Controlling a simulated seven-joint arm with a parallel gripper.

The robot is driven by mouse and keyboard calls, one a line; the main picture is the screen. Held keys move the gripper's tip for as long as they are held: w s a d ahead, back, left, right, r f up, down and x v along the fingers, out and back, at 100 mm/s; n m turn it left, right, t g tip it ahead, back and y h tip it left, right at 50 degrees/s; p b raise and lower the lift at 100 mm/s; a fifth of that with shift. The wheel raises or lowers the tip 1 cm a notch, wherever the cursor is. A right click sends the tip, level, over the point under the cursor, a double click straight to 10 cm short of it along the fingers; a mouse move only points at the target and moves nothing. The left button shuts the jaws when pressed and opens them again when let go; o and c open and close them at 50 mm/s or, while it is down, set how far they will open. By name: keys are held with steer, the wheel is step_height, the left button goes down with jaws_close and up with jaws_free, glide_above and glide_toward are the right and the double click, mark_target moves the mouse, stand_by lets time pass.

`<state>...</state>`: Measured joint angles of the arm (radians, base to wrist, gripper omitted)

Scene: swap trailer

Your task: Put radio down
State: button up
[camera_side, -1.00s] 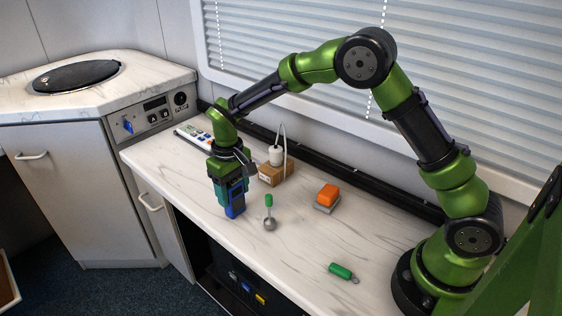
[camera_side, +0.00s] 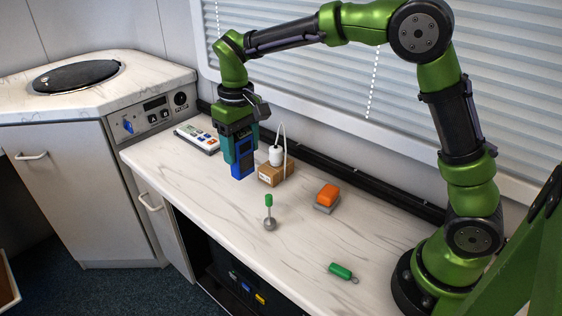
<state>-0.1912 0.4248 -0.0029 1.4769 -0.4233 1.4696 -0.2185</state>
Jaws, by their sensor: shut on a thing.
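The radio (camera_side: 243,161), a dark blue block-like thing, is held upright between the teal fingers of my gripper (camera_side: 239,150). My gripper points down and is shut on it. The radio's lower end appears to be in the air above the white marbled counter (camera_side: 195,185), left of a small cardboard box. My fingers hide part of the radio.
The cardboard box (camera_side: 271,174) has a white plug-like thing (camera_side: 276,155) with a cable on it. A green-handled ball tool (camera_side: 269,213), an orange block on a grey base (camera_side: 327,197), a green cylinder (camera_side: 341,271) and a white keypad device (camera_side: 197,138) lie around.

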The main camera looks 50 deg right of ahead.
steer(key=s+d+f, duration=0.2)
steer(key=s, duration=0.7)
steer(key=s+d+f, duration=0.3)
steer(key=s, duration=0.5)
steer(key=shift+s+a+f, duration=0.1)
steer(key=shift+f, duration=1.9)
steer(key=shift+a+f, duration=0.1)
steer(key=shift+f, duration=1.9)
steer(key=shift+f, duration=0.15)
steer(key=o, duration=1.2)
